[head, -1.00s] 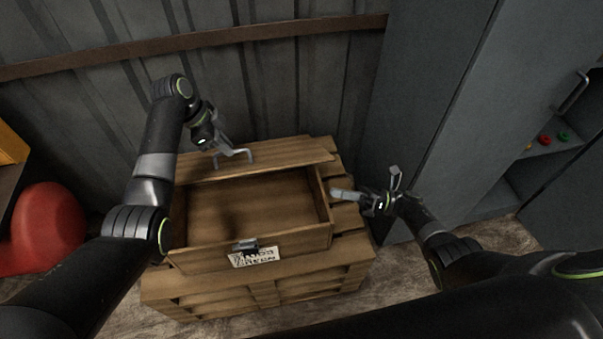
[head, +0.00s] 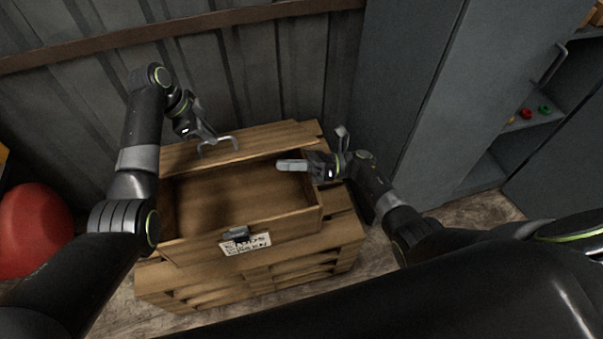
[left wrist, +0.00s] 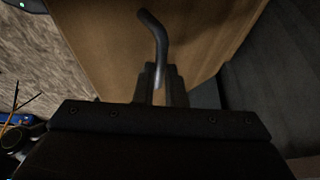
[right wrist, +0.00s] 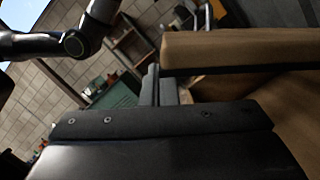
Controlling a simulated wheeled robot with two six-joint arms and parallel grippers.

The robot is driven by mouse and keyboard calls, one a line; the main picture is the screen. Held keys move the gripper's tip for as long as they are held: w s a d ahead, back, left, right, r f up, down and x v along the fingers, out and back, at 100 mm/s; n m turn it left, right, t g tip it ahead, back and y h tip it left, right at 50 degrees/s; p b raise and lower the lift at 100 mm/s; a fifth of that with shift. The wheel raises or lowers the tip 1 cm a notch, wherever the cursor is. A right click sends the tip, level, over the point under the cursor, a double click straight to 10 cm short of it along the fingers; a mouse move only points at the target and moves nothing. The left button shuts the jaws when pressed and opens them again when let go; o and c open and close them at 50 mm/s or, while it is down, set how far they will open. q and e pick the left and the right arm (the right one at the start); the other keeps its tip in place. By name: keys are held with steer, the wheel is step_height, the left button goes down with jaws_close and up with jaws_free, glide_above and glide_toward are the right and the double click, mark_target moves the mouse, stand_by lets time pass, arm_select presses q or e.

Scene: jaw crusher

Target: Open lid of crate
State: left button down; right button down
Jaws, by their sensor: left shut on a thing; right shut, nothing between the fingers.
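The wooden crate (head: 192,246) stands open toward me, its empty-looking inside in view and a metal latch (head: 236,233) on its front. The lid (head: 262,140) is at the back edge, raised off the opening. My left gripper (head: 210,141) is shut on the lid's grey metal handle (head: 228,138); the bent handle also shows between the fingers in the left wrist view (left wrist: 154,40). My right gripper (head: 284,165) is shut and empty, over the right part of the opening near the lid's front edge. In the right wrist view its fingers (right wrist: 153,85) are beside a wooden board edge (right wrist: 240,52).
The crate rests on a slatted wooden base (head: 250,280). A corrugated wall (head: 60,110) is close behind it. A grey cabinet (head: 400,100) stands to the right, and a red rounded object (head: 35,230) lies at the left. Some floor (head: 470,220) is clear at right.

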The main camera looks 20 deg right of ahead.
arm_select(q)
steer(key=shift+w+a+f, duration=0.2)
steer(key=shift+f, duration=0.05)
arm_select(e)
steer(key=shift+w+r, duration=0.45)
steer(key=shift+r, duration=0.05)
